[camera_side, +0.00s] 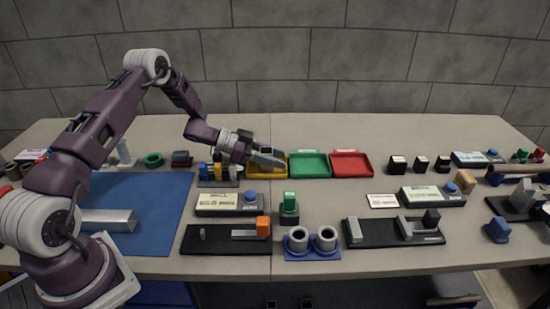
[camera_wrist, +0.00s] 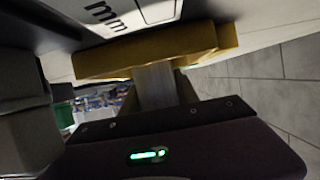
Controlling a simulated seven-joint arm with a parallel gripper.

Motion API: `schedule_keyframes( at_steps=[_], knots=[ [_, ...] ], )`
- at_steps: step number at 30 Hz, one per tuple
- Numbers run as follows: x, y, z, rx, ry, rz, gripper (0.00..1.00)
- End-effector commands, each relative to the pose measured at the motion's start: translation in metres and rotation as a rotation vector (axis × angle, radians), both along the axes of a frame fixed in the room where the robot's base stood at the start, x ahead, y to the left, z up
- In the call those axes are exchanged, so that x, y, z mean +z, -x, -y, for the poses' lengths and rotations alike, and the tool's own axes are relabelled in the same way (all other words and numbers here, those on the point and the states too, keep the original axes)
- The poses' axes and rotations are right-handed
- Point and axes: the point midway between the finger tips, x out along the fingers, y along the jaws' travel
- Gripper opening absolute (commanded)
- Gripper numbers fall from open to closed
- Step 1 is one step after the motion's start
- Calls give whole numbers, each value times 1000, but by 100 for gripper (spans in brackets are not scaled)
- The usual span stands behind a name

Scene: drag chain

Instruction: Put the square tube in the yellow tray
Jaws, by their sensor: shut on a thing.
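My gripper (camera_side: 264,159) is at the yellow tray (camera_side: 279,172), over its left part, and is shut on the square tube (camera_side: 267,150). The tube is small and grey, with a dark open end showing beside the fingertips; the fingers hide most of it. In the wrist view, a grey piece that looks like the tube (camera_wrist: 157,84) shows in front of the gripper body, close to the yellow tray wall (camera_wrist: 150,50). I cannot tell whether the tube touches the tray floor.
A green tray (camera_side: 309,172) and a red tray (camera_side: 351,172) stand right of the yellow one. A holder with small yellow and blue parts (camera_side: 218,180) sits just left. A boxed device with a blue button (camera_side: 230,203) is in front. A blue mat (camera_side: 165,190) lies left.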

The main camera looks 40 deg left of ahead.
Motion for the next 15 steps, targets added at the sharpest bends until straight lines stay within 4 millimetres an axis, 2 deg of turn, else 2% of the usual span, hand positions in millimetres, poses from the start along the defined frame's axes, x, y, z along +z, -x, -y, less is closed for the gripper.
schedule_keyframes(
  at_steps=[5,6,8,15],
  knots=[
    [-2,0,0,-1,0,0,0],
    [-2,0,0,-1,0,-1,44],
    [-2,0,0,-1,0,-1,56],
    [-2,0,0,-1,0,-1,58]
  ],
)
